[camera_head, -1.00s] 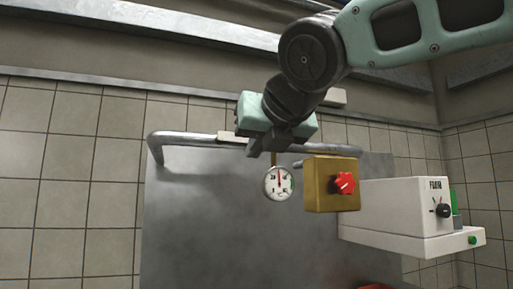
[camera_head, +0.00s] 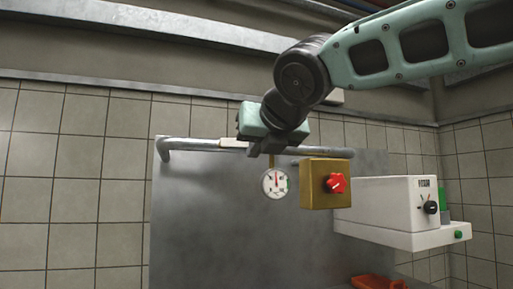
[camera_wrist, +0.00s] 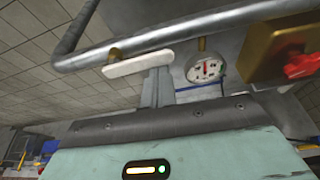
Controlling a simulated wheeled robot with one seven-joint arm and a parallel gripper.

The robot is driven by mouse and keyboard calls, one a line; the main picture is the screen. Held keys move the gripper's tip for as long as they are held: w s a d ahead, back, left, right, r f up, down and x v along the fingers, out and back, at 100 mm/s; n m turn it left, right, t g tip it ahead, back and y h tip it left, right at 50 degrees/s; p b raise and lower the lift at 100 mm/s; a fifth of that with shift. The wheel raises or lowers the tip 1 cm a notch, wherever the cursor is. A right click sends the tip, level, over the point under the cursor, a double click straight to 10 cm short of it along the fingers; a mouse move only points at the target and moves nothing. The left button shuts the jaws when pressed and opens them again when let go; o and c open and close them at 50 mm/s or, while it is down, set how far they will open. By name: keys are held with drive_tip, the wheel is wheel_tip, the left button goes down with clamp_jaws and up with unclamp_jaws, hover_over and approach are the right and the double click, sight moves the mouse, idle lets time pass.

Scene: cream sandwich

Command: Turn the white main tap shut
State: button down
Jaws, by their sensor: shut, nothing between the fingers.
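The white main tap (camera_head: 233,144) is a flat white lever on a grey pipe (camera_head: 188,144). In the wrist view the lever (camera_wrist: 138,66) lies roughly along the pipe, with a brass piece (camera_wrist: 115,53) at its left part. My gripper (camera_head: 255,150) is shut and empty, beside the lever's right end in the head view. In the wrist view my gripper's fingers (camera_wrist: 157,80) reach up to the right part of the lever. I cannot tell whether they touch it. My gripper body hides part of the pipe in the head view.
A round gauge (camera_head: 275,183) hangs just right of my gripper. A brass box (camera_head: 316,186) with a red knob (camera_head: 336,183) is farther right. A white unit (camera_head: 385,205) with a black dial stands beyond it. A grey metal panel (camera_head: 215,235) and tiled wall lie behind.

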drive_tip(key=s+d+b, duration=0.2)
drive_tip(key=s+b, duration=0.3)
drive_tip(key=s, duration=0.4)
drive_tip(key=shift+d+f, duration=0.3)
drive_tip(key=shift+f, duration=0.05)
